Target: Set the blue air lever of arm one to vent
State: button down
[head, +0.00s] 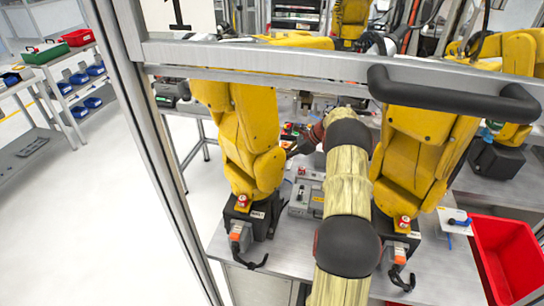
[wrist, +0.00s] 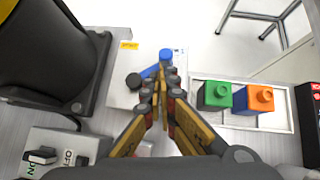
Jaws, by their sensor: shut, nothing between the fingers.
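In the wrist view a blue lever (wrist: 165,56) with a round blue knob sits on a pale plate (wrist: 117,92). A black round knob (wrist: 133,80) is at its left end. My gripper (wrist: 160,88) is shut and empty, its tips in front of the lever's lower right side and hiding part of it. I cannot tell whether they touch it. A yellow label (wrist: 129,45) on the plate is too small to read. In the head view my gripper (head: 294,150) is small and dark, beside the left yellow arm (head: 245,130); the lever there is not clear.
Green (wrist: 217,95) and orange (wrist: 259,98) blocks sit in a tray right of the lever. A grey switch box (wrist: 65,145) is at lower left. Another blue lever (head: 459,222) and a red bin (head: 508,260) are at right. A frame bar with a black handle (head: 450,98) crosses the front.

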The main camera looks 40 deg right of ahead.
jog(key=n+p, duration=0.1)
jog(key=n+g+y+p, duration=0.1)
jog(key=w+n+g, duration=0.1)
jog(key=shift+w+a+n+y+p, duration=0.1)
jog(key=shift+a+n+y+p, duration=0.2)
jog(key=shift+p, duration=0.1)
jog(key=shift+w+a+r+p, duration=0.15)
jog(key=shift+w+a+p, duration=0.1)
jog(key=shift+p, duration=0.4)
jog(key=shift+w+a+p, duration=0.3)
jog(key=shift+a+p, duration=0.05)
jog(key=shift+p, duration=0.15)
jog(key=shift+s, duration=0.2)
jog(key=shift+s+a+p, duration=0.3)
jog(key=shift+s+a, duration=0.05)
jog(key=shift+s, duration=0.2)
jog(key=shift+v, duration=3.65)
jog(key=shift+d, duration=0.1)
